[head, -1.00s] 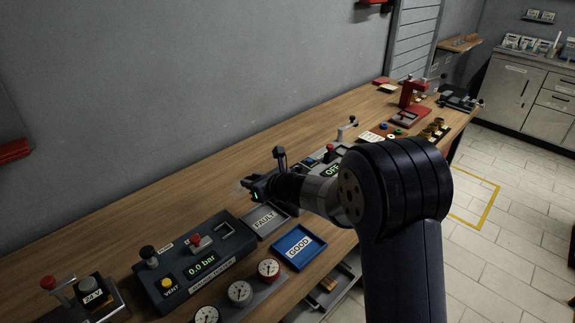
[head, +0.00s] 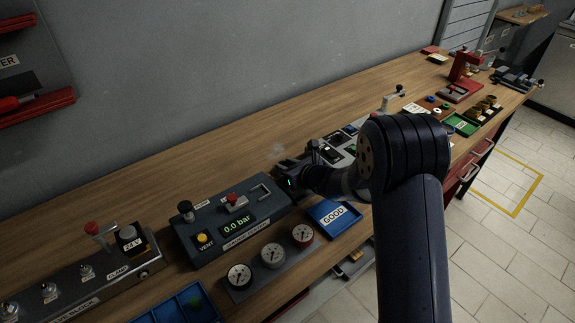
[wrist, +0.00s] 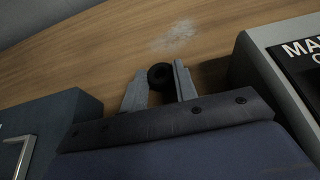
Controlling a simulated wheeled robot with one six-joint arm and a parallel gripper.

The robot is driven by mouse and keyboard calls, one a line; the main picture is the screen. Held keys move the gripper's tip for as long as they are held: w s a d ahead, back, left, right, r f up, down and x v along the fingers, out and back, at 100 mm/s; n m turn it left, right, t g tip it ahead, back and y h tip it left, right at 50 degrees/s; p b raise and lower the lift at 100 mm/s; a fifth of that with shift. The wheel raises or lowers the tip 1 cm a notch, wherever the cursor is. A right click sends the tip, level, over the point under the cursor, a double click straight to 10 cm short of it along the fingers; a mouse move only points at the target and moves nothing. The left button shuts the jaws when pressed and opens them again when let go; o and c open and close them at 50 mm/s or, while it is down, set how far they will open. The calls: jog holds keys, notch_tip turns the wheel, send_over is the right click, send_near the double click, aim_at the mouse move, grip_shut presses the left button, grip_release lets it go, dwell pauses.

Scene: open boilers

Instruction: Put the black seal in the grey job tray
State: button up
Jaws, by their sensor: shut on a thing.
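The black seal (wrist: 160,76) is a small dark ring between the fingertips of my gripper in the wrist view. My gripper (wrist: 159,84) is shut on it, with bare wood bench behind. In the head view my gripper (head: 281,164) is over the bench, just behind the right end of the pressure tester; the seal is too small to make out there. I cannot pick out a grey job tray in either current view; my gripper and arm hide part of the bench.
The pressure tester (head: 228,224) reads 0.0 bar, with several gauges (head: 271,255) in front. A blue GOOD tray (head: 333,216) lies right of them. A blue compartment tray (head: 172,313) is at the lower left. The bench (head: 155,165) is clear along the wall.

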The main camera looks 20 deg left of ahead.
jog(key=shift+f, duration=0.1)
jog(key=o, duration=0.9)
jog(key=shift+o, duration=0.2)
